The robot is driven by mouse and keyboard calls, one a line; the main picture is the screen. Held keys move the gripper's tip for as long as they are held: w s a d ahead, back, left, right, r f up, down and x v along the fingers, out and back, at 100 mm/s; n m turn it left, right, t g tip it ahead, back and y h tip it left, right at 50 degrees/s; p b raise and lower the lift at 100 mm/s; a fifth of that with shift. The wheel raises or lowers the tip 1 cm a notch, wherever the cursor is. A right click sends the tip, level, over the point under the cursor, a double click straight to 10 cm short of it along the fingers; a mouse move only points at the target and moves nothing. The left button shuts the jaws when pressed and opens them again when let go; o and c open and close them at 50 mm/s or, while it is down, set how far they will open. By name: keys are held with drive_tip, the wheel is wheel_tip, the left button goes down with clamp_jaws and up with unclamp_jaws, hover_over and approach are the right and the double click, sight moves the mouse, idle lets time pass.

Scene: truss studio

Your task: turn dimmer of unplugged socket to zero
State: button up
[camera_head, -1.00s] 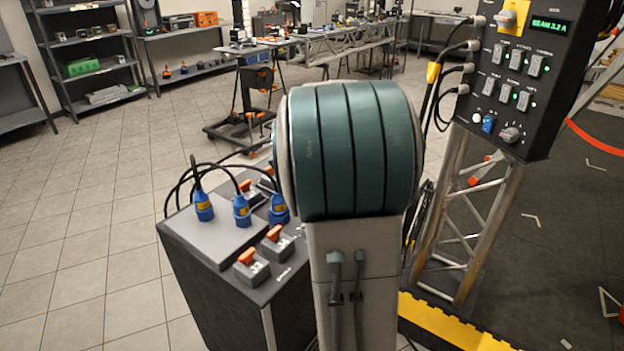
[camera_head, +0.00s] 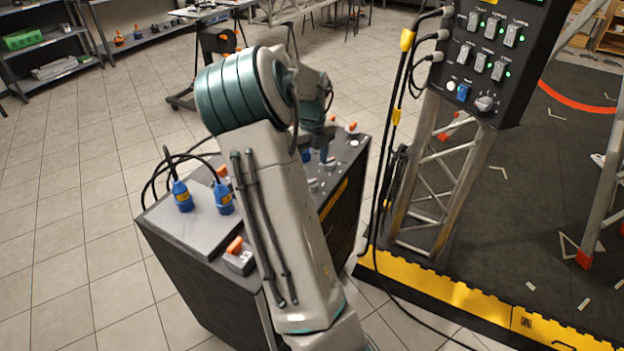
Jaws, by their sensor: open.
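A dark box (camera_head: 190,285) with a grey top stands at center left. Two blue plugs (camera_head: 182,196) with black cables sit upright on its left part, and a bit of blue shows near my wrist. Orange-topped grey units (camera_head: 238,256) line the top, with more orange tops (camera_head: 352,127) at the far end. Small grey knob-like parts (camera_head: 314,185) lie along the right side. I cannot tell which socket is unplugged or where its dimmer points. My gripper (camera_head: 325,155) hangs low over the box's far right part, open, small and partly hidden by my arm.
A black control panel (camera_head: 490,60) with switches and a knob stands on a metal truss (camera_head: 430,190) at right. Cables hang beside it. A yellow-edged dark platform (camera_head: 450,290) fills the lower right. Shelves stand at upper left; tiled floor (camera_head: 70,250) is clear at left.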

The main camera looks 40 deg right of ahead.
wheel_tip(320, 180, down, 8)
drive_tip(key=shift+r, duration=0.2)
drive_tip(key=c, duration=1)
